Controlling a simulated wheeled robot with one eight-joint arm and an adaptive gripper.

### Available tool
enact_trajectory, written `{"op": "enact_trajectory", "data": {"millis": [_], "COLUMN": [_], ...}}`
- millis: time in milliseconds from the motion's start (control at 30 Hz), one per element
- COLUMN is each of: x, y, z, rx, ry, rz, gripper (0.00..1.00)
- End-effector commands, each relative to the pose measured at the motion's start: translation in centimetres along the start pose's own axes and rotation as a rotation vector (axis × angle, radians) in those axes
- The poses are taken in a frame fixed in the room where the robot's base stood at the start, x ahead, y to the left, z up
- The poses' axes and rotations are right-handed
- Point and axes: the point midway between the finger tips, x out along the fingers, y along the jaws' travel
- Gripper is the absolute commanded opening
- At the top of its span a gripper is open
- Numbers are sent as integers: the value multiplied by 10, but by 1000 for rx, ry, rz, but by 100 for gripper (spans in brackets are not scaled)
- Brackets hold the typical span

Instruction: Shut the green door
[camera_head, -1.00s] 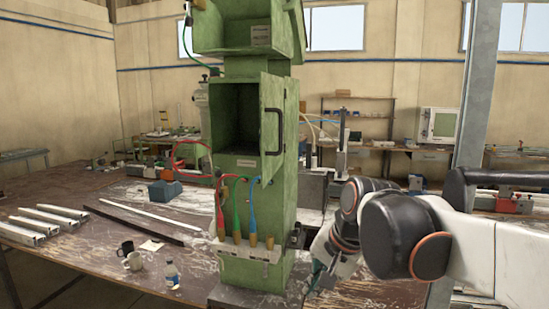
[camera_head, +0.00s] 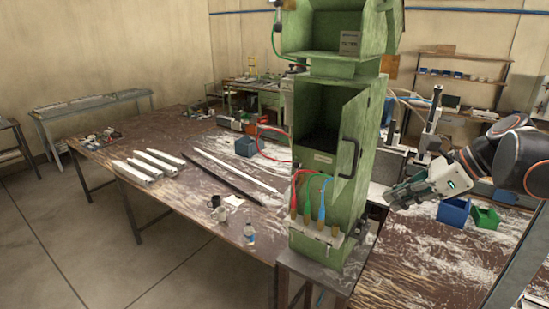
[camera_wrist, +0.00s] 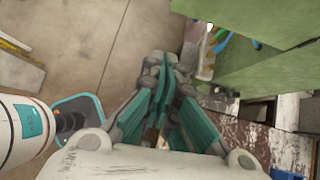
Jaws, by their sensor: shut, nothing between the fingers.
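The green door (camera_head: 354,127) stands open on the right side of the dark compartment (camera_head: 318,122) in the tall green cabinet (camera_head: 345,215). It is swung out towards me and carries a black bar handle (camera_head: 351,158). My gripper (camera_head: 391,197) is right of the cabinet, a little lower than the handle and apart from door and handle in the head view. Its fingers point left. In the wrist view my gripper (camera_wrist: 163,68) has its fingers together with nothing between them. Green panels (camera_wrist: 255,68) fill the upper right there; I cannot tell if one is the door.
Red, green and blue cables (camera_head: 321,195) hang on the cabinet front above a small holder (camera_head: 316,234). The brown bench (camera_head: 190,180) carries metal profiles (camera_head: 150,165), a bottle (camera_head: 249,234) and cups. A blue bin (camera_head: 453,212) and a green bin (camera_head: 486,217) stand at right.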

Motion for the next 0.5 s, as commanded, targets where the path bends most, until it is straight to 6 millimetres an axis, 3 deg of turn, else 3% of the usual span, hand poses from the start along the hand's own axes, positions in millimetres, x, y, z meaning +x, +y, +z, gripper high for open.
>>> {"op": "enact_trajectory", "data": {"millis": [33,167,333,500], "x": [-9,-10,9,41], "y": [-1,-1,-1,0], "z": [3,3,3,5], "rx": [22,47,45,42], "ry": [-13,-29,-30,-29], "rz": [-3,-1,1,2], "gripper": [0,0,0,0]}}
